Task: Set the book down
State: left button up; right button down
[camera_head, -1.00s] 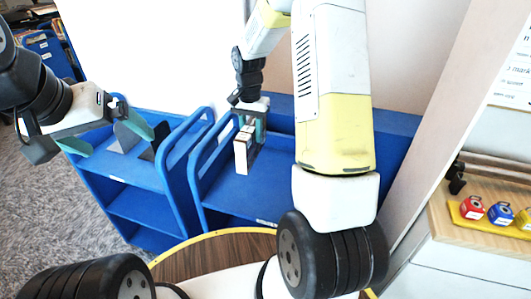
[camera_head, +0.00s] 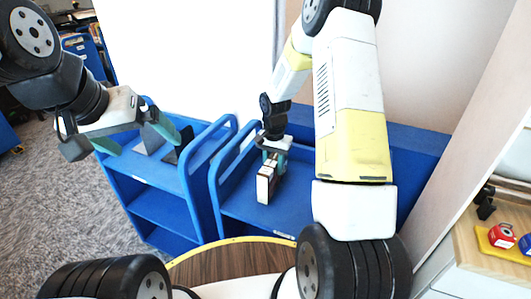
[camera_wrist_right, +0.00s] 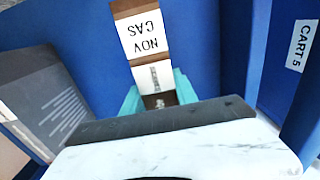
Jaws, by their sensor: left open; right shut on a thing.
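My right gripper (camera_head: 274,160) is shut on a book (camera_head: 266,184) and holds it upright over the top shelf of the right blue cart (camera_head: 240,205). Whether the book touches the shelf is hard to tell. In the right wrist view the book (camera_wrist_right: 145,40) shows a white label reading "NOV CAS", between the teal fingers of the right gripper (camera_wrist_right: 158,97).
Grey bookends (camera_head: 152,138) stand on the left cart. A wooden counter (camera_head: 490,250) is at far right.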

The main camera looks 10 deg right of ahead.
jog(key=shift+f, duration=0.1)
jog(key=c, duration=1)
grip_release()
jog(key=shift+o, duration=0.2)
notch_tip(320, 180, up, 12)
jog(key=shift+r, duration=0.15)
jog(key=s+r+n+t+y, duration=0.1)
jog(key=s+r+n+t, duration=0.3)
jog(key=s+r, duration=1.2)
jog(key=s+a+r+n+t+y, duration=0.1)
jog(key=s+r+n+t, duration=0.1)
jog(key=s, duration=0.6)
jog(key=shift+s+a+r+n, duration=0.35)
jog(key=shift+a+r+n, duration=0.05)
jog(key=shift+r+n, duration=0.3)
